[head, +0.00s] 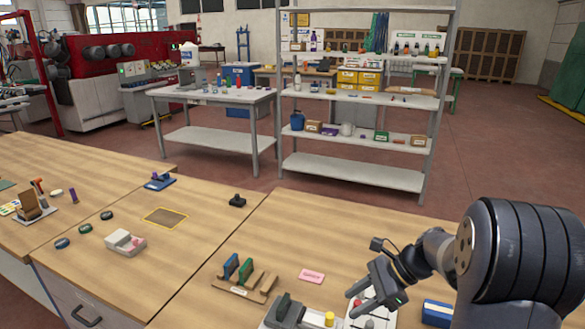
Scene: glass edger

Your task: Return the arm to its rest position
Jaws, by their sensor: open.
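My gripper (361,301) is at the lower right in the head view. Its two fingers are apart and nothing shows between them. It hangs over the front right of the wooden workbench (300,225), above or close to a white plate (378,322) with a red knob. My arm comes in from the right edge and is bent down to the left. How far the fingertips are above the plate cannot be told.
A grey device with a yellow knob (329,319) stands left of my gripper. A wooden rack (240,290) holds green and blue pieces. A pink card (311,276) lies behind. A blue box (437,313) sits right of my gripper. The bench's back right is clear. Metal shelves (355,180) stand beyond.

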